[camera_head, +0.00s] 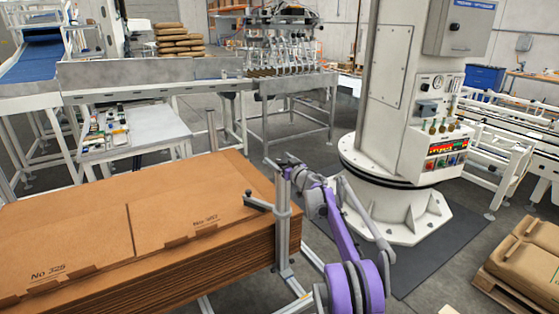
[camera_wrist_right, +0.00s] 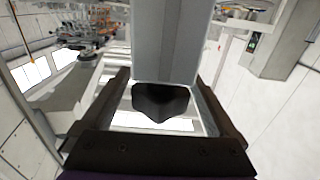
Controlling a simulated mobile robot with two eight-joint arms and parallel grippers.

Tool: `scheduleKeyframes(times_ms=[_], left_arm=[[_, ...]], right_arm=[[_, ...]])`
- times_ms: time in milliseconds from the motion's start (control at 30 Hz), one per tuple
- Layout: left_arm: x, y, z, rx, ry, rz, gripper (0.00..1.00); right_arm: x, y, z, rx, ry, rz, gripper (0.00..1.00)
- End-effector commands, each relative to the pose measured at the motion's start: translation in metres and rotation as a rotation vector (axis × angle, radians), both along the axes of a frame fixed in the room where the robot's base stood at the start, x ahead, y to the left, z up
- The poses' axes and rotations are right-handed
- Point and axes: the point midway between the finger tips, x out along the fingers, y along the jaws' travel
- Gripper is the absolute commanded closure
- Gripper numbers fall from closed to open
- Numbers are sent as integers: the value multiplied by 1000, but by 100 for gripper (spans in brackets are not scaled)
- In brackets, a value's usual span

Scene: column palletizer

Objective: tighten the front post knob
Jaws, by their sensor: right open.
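The front post (camera_head: 283,240) is a grey upright profile at the near right corner of the cardboard stack. A clamp with a side bar (camera_head: 262,204) sits on it. My right gripper (camera_head: 287,162), on the purple arm, is at the top of the post. In the right wrist view the post (camera_wrist_right: 167,45) rises ahead, with the black knob (camera_wrist_right: 160,102) in front of its lower end. The open fingers of my right gripper (camera_wrist_right: 163,88) stand on either side of the knob, with gaps visible. The knob cannot be made out in the head view. My left gripper is not in view.
The stack of brown cardboard sheets (camera_head: 90,235) fills the lower left. A white column machine (camera_head: 395,130) stands behind my right arm on a dark mat. A loaded pallet (camera_head: 520,275) is at the lower right. Dark floor lies between them.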

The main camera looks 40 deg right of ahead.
Motion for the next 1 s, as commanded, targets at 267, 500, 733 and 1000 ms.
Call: scheduleKeyframes(times_ms=[267, 500, 733, 1000], left_arm=[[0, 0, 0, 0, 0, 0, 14], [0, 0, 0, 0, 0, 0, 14], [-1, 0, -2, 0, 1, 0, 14], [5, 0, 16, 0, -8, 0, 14]], right_arm=[[0, 0, 0, 0, 0, 0, 48], [0, 0, 0, 0, 0, 0, 91], [1, 0, 1, -1, -5, -69, 91], [-1, -5, 6, -1, -11, -232, 91]])
